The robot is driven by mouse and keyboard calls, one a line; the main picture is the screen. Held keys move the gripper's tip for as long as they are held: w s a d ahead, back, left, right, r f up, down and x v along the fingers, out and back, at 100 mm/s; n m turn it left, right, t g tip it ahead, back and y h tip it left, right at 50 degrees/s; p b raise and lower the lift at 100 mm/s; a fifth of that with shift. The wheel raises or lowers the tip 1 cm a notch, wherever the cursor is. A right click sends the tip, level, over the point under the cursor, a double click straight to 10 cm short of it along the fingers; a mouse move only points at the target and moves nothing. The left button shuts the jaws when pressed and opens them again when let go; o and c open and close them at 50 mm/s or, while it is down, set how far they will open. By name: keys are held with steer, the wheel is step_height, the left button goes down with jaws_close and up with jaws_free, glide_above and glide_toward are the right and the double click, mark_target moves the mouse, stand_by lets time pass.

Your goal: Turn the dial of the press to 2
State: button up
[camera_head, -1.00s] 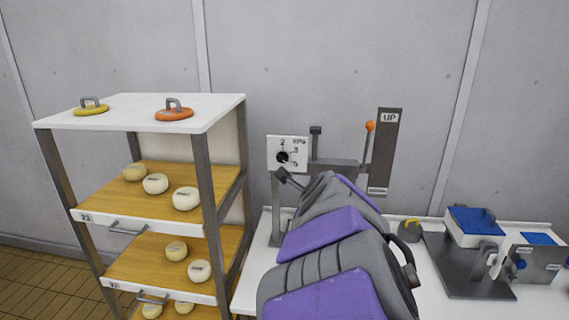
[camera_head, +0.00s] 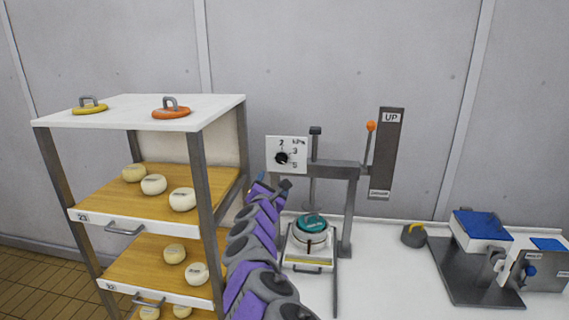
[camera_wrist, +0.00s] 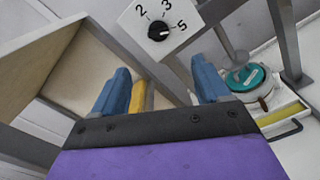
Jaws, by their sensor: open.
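The press dial (camera_head: 283,158) is a round black knob on a white panel (camera_head: 300,143) marked 2, 3 and 5, at the left end of the press arm. In the wrist view the dial (camera_wrist: 158,29) is at the top centre, beyond the fingertips. Its pointer is too small to read surely. My gripper (camera_head: 272,182) is open and empty, just below and left of the panel in the head view, apart from the dial. Its two blue fingers (camera_wrist: 160,86) are spread in the wrist view.
A rack (camera_head: 160,124) with cheeses on wooden shelves stands close on the left. Under the press is a teal-lidded mould (camera_head: 312,222) on a tray. An orange-knobbed lever (camera_head: 370,126) stands beside an "UP" plate (camera_head: 386,155). A blue-topped device (camera_head: 480,225) is at right.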

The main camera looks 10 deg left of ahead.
steer(key=w+a, duration=0.1)
steer(key=w, duration=0.1)
steer(key=p, duration=0.1)
glide_toward(281, 160)
steer(key=shift+w, duration=1.55)
steer(key=shift+w+a+p, duration=0.1)
steer(key=shift+w+p, duration=0.3)
steer(key=shift+w, duration=0.25)
steer(key=shift+w+f, duration=0.1)
steer(key=shift+w, duration=0.65)
steer(key=shift+w+a+r+p, duration=0.1)
steer(key=shift+w+r+p, duration=0.1)
steer(key=shift+w+p, duration=0.9)
steer(key=shift+w, duration=0.25)
steer(key=shift+w+d+f, duration=0.15)
steer(key=shift+w+d, duration=0.1)
